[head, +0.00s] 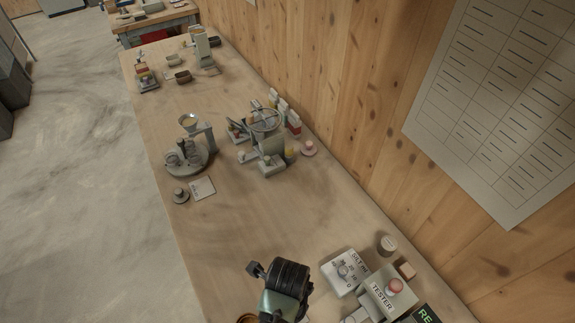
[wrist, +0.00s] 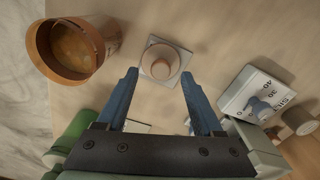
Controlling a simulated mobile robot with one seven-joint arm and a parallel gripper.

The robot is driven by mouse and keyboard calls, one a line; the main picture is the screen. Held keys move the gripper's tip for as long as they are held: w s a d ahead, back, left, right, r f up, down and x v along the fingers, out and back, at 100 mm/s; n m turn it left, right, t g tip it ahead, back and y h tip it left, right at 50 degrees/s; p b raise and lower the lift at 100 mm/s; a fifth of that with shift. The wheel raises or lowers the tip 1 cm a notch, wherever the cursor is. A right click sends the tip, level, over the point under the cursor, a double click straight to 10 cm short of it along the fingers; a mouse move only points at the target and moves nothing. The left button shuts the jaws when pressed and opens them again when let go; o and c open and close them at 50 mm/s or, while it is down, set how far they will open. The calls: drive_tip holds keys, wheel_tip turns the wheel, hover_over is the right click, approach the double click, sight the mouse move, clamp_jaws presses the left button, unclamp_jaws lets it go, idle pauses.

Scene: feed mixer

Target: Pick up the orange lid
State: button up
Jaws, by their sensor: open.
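A round, dull-orange lid-like piece with a raised knob (wrist: 160,62) sits on a grey square plate (wrist: 176,46) in the wrist view. My gripper (wrist: 159,76) is open, with its two blue fingers spread on either side of the near part of this piece. Nothing is held between them. I cannot tell the height gap between the fingertips and the piece. In the head view my arm covers this spot, and I cannot make out the lid there.
An orange-brown pot (wrist: 112,40) with brownish contents stands left of the lid. A white dial box (wrist: 240,92) stands right, with a small cylinder (wrist: 299,121) beyond. In the head view, a tester box (head: 381,301) is at right; the mid-bench (head: 270,215) is clear.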

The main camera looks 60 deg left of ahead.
drive_tip(key=shift+f, duration=0.9)
clamp_jaws()
